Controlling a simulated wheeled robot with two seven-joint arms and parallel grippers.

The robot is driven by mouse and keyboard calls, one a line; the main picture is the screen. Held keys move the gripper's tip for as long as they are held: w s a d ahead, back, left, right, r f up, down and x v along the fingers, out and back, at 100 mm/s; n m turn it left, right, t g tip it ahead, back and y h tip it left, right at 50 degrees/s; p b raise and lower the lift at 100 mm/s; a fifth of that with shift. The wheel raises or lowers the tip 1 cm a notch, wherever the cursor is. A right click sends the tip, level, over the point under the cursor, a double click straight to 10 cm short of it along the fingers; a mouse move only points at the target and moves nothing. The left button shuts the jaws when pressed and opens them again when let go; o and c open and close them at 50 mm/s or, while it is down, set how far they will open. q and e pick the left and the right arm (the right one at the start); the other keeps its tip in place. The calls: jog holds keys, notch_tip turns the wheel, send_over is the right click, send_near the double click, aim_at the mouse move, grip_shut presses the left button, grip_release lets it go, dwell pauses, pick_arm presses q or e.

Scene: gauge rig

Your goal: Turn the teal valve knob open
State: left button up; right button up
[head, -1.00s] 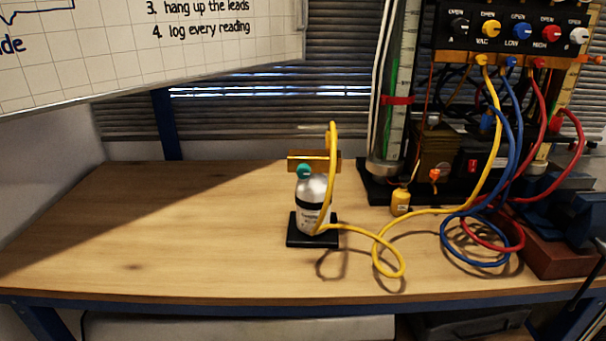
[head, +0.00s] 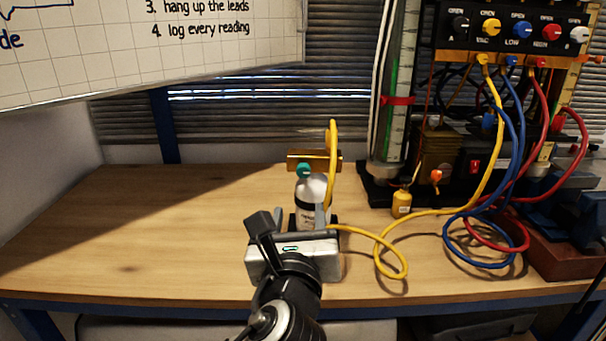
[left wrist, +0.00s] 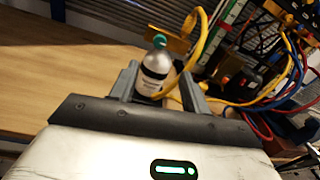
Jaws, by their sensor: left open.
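The teal valve knob (head: 304,170) sits on the front of a brass block (head: 309,156) at the top of a silver bottle (head: 309,188) with a dark band and label. The knob also shows in the left wrist view (left wrist: 159,41), above the bottle (left wrist: 155,70). My left gripper (head: 303,215) is in front of the bottle, lower than the knob. In the left wrist view its open fingers (left wrist: 157,82) stand on either side of the bottle in the picture, apart from the knob. The bottle's base is mostly hidden behind my gripper. My right gripper is not in view.
A yellow hose (head: 376,235) runs from the brass block, loops on the bench (head: 140,240) and rises to the valve panel (head: 510,28). Blue and red hoses (head: 480,258) coil at right. A small yellow weight (head: 401,204) stands near the rig. The bench's left side is clear.

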aim_at(303, 173)
pick_arm(q)
jog(key=w, duration=1.4)
jog(key=shift+w+a+b, duration=0.1)
jog(key=shift+w+b, duration=0.25)
jog(key=shift+w, duration=0.05)
jog(key=shift+c, duration=0.4)
jog(key=c, duration=0.9)
